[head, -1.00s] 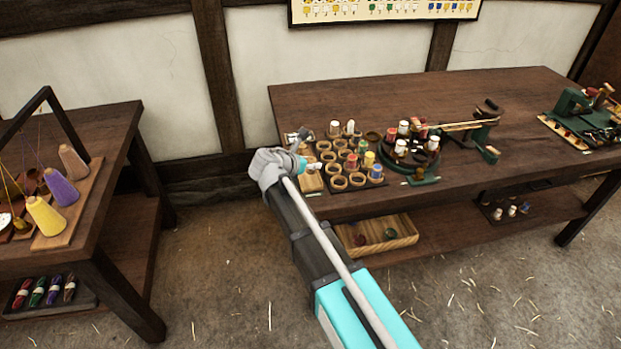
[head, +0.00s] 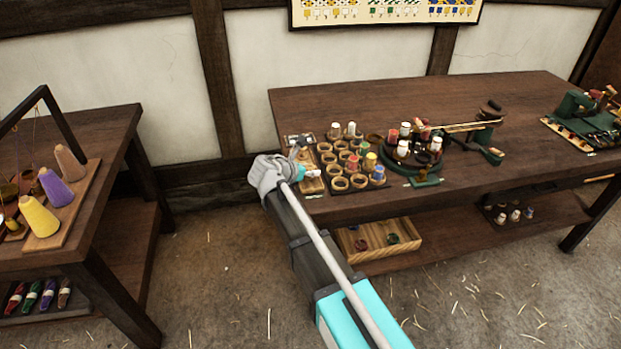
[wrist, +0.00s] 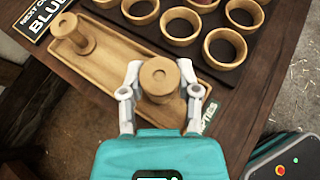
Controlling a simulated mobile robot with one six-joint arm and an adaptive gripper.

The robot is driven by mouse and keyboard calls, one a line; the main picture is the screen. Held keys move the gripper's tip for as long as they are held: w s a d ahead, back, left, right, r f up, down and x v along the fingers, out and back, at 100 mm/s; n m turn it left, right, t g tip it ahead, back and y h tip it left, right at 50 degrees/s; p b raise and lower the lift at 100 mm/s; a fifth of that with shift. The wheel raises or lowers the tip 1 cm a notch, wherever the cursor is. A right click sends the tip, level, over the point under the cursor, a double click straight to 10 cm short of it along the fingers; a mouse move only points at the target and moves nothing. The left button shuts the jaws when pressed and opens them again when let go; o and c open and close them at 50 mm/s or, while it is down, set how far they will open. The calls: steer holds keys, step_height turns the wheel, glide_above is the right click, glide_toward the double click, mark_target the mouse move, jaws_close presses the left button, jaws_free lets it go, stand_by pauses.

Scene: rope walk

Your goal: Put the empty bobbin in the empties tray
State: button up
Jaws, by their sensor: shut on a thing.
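The empty bobbin (wrist: 158,78) is bare wood, with a round flange and a centre hole facing the wrist camera. My gripper (wrist: 160,92) is shut on it, one finger on each side. It is held over the near end of the long wooden empties tray (wrist: 118,62), whose label is partly hidden. Whether the bobbin touches the tray floor I cannot tell. Another bare bobbin (wrist: 72,34) stands at the tray's far left end. In the head view my gripper (head: 300,168) is at the table's left front corner, and the bobbin is hard to make out there.
A rack of round wooden cups (wrist: 225,48) adjoins the tray, some holding bobbins in the head view. A dark card reading "BLU" (wrist: 38,22) lies beside the tray. A green bobbin carousel (head: 425,160) stands farther right. The left table (head: 95,130) holds yarn cones.

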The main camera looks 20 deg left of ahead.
steer(key=shift+f+b, duration=0.3)
steer(key=shift+f, duration=0.35)
steer(key=shift+f, duration=0.1)
steer(key=o, duration=0.8)
steer(key=shift+c, duration=0.2)
steer(key=shift+s+r, duration=0.15)
steer(key=shift+r, duration=0.2)
steer(key=p+v, duration=0.6)
steer(key=v, duration=0.5)
steer(key=shift+s+a, duration=0.2)
steer(key=shift+s, duration=0.05)
